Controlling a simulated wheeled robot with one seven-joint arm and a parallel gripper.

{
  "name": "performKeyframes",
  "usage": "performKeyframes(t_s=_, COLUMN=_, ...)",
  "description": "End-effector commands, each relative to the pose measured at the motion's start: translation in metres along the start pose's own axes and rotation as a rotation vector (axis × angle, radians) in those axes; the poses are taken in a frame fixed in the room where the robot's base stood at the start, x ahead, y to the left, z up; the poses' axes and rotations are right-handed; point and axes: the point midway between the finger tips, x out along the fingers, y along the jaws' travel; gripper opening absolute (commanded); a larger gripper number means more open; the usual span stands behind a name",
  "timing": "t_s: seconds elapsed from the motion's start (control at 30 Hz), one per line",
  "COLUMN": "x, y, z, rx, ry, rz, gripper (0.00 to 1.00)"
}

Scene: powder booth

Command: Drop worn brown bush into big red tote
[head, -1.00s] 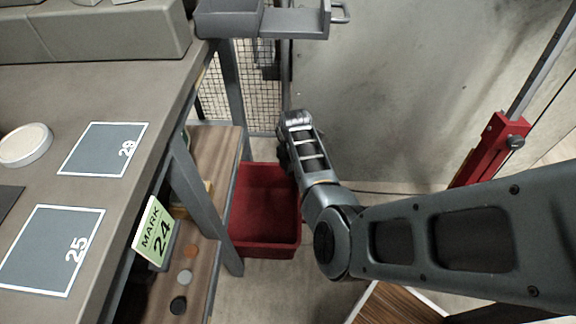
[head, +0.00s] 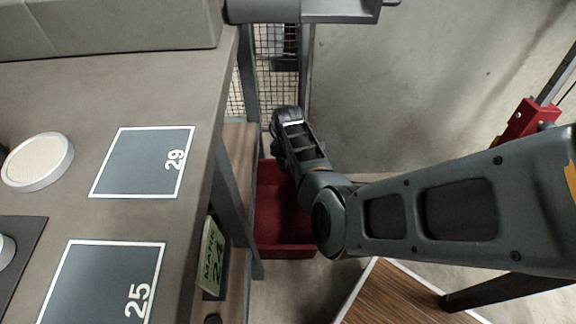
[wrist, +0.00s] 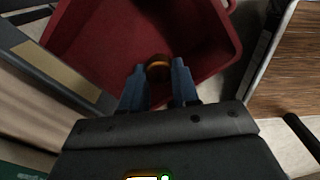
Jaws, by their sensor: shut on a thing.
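The big red tote (head: 282,240) stands on the floor beside the workbench, partly hidden behind my arm in the head view. In the wrist view the tote (wrist: 95,40) fills the upper middle, and its inside shows no other items. My gripper (wrist: 158,72) is shut on the brown bush (wrist: 158,66), a small round brown-orange piece between the blue fingertips. The bush appears over the tote's opening near its near wall; its height above the floor of the tote is hard to tell. In the head view my gripper end (head: 277,150) is dark and the bush is hidden.
The workbench (head: 60,85) with pads marked 25 and 29 is at left, with a round pale-topped dish (head: 38,160). A green MARK 24 sign (head: 211,258) hangs by the lower shelf. A wood-topped surface (head: 395,295) lies at lower right. A wire mesh (head: 277,75) stands behind.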

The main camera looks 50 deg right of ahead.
Motion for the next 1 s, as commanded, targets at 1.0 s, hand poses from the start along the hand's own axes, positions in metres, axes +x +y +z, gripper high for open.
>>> performKeyframes(t_s=1.0, x=0.086, y=0.000, z=0.000, rx=0.001, ry=0.000, rz=0.000, gripper=0.00)
